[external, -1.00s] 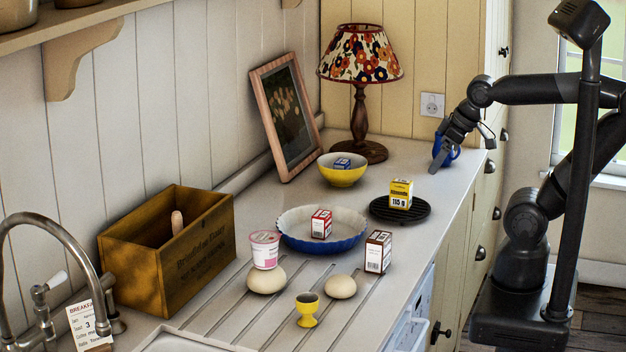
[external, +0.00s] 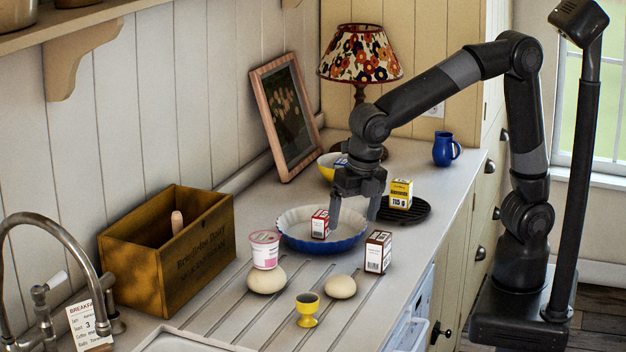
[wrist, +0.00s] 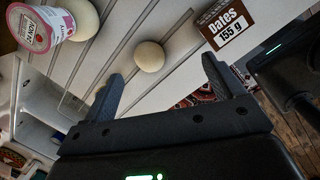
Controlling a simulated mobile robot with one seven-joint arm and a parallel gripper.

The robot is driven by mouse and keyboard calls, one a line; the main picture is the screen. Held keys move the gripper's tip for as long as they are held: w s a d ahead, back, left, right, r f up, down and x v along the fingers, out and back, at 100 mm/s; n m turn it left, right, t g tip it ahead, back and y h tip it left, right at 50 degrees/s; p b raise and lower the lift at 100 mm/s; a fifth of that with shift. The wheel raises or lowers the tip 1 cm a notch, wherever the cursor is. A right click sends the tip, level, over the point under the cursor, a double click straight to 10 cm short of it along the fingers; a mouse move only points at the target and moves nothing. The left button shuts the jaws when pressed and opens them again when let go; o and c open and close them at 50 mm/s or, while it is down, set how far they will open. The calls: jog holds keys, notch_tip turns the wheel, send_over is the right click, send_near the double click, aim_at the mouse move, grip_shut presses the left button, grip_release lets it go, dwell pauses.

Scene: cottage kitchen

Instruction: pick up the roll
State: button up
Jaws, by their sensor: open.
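Two pale, rounded, bun-like things show on the grooved drainboard. The right one (external: 340,286) stands clear and is also in the wrist view (wrist: 150,56). The left one (external: 266,280) is close to a pink and white yogurt cup (external: 265,249); I cannot tell if they touch. I cannot tell which is the roll. My gripper (external: 353,212) is open and empty, pointing down, above the right side of the blue-rimmed white dish (external: 291,241). In the wrist view, the right bun shows beyond and between my open fingers (wrist: 163,77).
A Dates box (external: 378,252) stands right of the buns, and a yellow egg cup (external: 307,310) in front. A red and white box (external: 321,224) is in the dish. A yellow box (external: 400,194) stands on a black trivet (external: 425,211). A wooden crate (external: 208,258) is at left.

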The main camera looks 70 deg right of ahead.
jog(key=s+a+f+n, duration=0.1)
jog(key=a+f+n, duration=0.25)
jog(key=a, duration=0.25)
send_over(341, 276)
jog(key=s, duration=0.1)
jog(key=shift+n, duration=0.45)
jog(key=f, duration=0.4)
jog(key=shift+s+a+f, duration=0.1)
jog(key=shift+a+f, duration=0.05)
jog(key=shift+a, duration=0.2)
jog(key=shift+w+d+f, duration=0.1)
jog(key=shift+w+f, duration=0.05)
jog(key=shift+f, duration=0.75)
jog(key=shift+w+d+f, duration=0.1)
jog(key=shift+w+f, duration=0.1)
jog(key=shift+f, duration=0.7)
jog(key=shift+w+d+f, duration=0.1)
jog(key=shift+w+f, duration=0.05)
jog(key=shift+f, duration=0.75)
jog(key=c, duration=0.8)
jog(key=shift+r, duration=0.1)
jog(key=shift+c, duration=0.2)
